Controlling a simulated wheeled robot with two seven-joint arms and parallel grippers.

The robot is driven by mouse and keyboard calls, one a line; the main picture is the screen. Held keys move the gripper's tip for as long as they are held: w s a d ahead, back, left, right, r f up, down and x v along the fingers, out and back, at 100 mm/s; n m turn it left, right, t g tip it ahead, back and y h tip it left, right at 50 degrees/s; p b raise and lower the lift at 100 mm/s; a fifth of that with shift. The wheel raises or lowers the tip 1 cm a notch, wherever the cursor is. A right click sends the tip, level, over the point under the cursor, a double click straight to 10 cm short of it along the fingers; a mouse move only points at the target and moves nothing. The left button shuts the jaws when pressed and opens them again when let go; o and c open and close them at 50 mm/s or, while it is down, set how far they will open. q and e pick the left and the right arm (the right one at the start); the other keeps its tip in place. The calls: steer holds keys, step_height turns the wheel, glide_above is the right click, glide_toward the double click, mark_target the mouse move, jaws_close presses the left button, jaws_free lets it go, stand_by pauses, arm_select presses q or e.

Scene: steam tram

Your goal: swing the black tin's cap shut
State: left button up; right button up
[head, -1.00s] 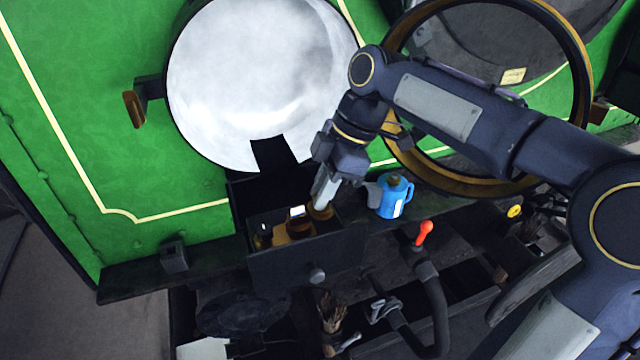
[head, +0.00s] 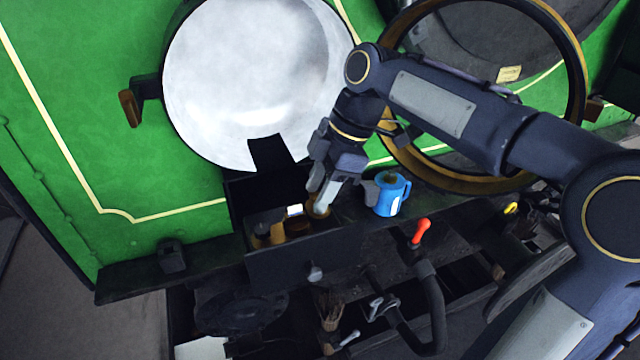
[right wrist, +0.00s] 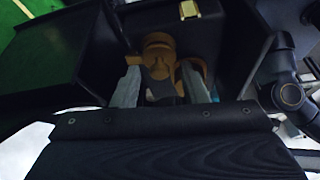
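An open black drawer-like box (head: 290,262) with a round knob holds brass-coloured and dark items. A small dark-topped item (head: 262,228) stands at its left end; I cannot tell for sure whether it is the black tin, and no cap reads clearly. My right gripper (head: 318,207) reaches down into the box's right end, beside a brass item. In the right wrist view, its two grey fingers (right wrist: 158,88) stand apart, with a brass piece (right wrist: 159,48) just beyond and between them. A dark part shows in the gap; contact is unclear. My left gripper is out of view.
A blue can (head: 392,196) stands just right of my right gripper. A red-topped lever (head: 419,232) rises further right. A large brass-rimmed wheel (head: 470,185) is behind my right arm. A pale round disc (head: 260,80) lies above the box. The box walls leave little room.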

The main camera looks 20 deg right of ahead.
steer(key=shift+r, duration=0.1)
steer(key=shift+r, duration=0.35)
steer(key=r, duration=0.3)
steer(key=shift+s+a+b, duration=0.1)
steer(key=shift+s+b, duration=0.1)
steer(key=shift+b, duration=0.15)
steer(key=s+a+r, duration=0.2)
steer(key=s+r, duration=0.2)
steer(key=s, duration=0.2)
steer(key=s+a+r+b, duration=0.1)
steer(key=s+a+r, duration=0.1)
steer(key=s+r, duration=0.3)
steer(key=shift+s+a+b, duration=0.3)
steer(key=shift+s+a, duration=0.05)
steer(key=shift+s, duration=0.55)
steer(key=shift+r, duration=0.1)
